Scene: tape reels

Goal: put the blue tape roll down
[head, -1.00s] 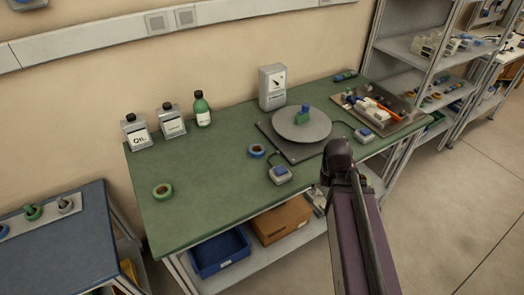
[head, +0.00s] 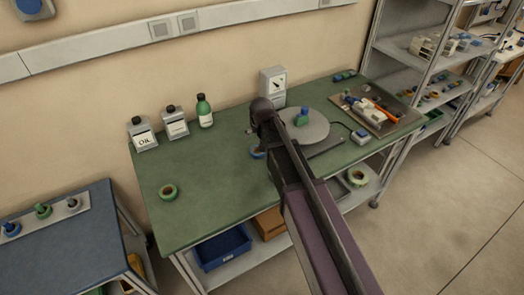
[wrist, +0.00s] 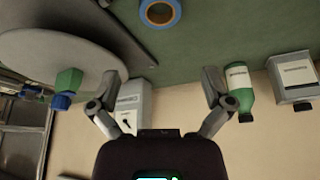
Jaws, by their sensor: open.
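The blue tape roll (wrist: 160,13) lies flat on the green bench top, at the top edge of the wrist view and partly cut off there. Its core is brown. In the head view the blue tape roll (head: 256,153) shows just left of my arm, which hides part of it. My gripper (wrist: 160,76) is open and empty, its two fingers spread wide in the wrist view. The roll is apart from the fingers.
A round turntable (head: 310,130) with a green and blue piece on it stands right of the roll. A green tape roll (head: 168,192) lies at the left. A green bottle (head: 204,111) and a grey meter box (head: 273,83) stand at the back. The left-middle bench is clear.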

